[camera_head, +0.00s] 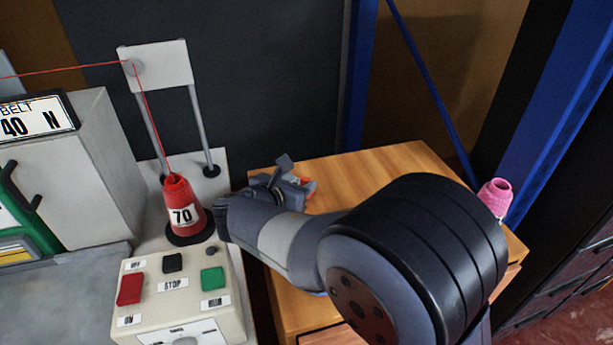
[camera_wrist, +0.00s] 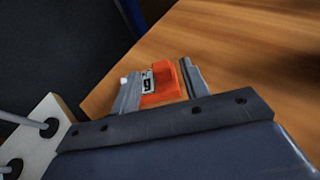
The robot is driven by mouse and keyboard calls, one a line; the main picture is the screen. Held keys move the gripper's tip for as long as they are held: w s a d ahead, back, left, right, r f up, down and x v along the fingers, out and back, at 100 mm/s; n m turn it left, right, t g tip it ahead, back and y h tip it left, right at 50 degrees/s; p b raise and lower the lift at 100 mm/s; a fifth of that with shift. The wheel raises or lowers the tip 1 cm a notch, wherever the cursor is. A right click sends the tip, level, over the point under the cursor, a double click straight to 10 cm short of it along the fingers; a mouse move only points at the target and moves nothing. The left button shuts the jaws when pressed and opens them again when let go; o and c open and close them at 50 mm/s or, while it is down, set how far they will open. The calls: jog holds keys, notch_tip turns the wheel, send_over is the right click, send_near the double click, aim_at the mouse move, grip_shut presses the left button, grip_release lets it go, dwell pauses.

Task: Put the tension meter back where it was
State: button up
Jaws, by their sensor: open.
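The tension meter, an orange-red block with a small black-and-white display, shows between the two fingers in the wrist view (camera_wrist: 168,84). In the head view only a bit of its orange-red body (camera_head: 309,184) shows past my gripper (camera_head: 290,179). It appears to rest on the wooden table top (camera_head: 385,160), near the left edge. My gripper, also in the wrist view (camera_wrist: 158,88), is open with one finger on each side of the meter. I cannot tell whether either finger touches it. The meter's lower part is hidden by the gripper body.
A pink thread cone (camera_head: 495,196) stands at the table's right. On the left, a red cone marked 70 (camera_head: 183,208) stands behind a button panel (camera_head: 180,300), below a thread stand (camera_head: 155,65). A blue upright (camera_head: 358,75) rises behind the table. The table's back middle is clear.

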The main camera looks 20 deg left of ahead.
aim_at(304, 180)
jog(key=v, duration=0.6)
jog(key=b+x, duration=0.1)
jog(key=x, duration=1.1)
jog(key=shift+w+f, duration=0.1)
jog(key=shift+f, duration=0.05)
jog(key=shift+r+p, duration=0.65)
jog(key=shift+r, duration=1.6)
jog(key=shift+f, duration=0.15)
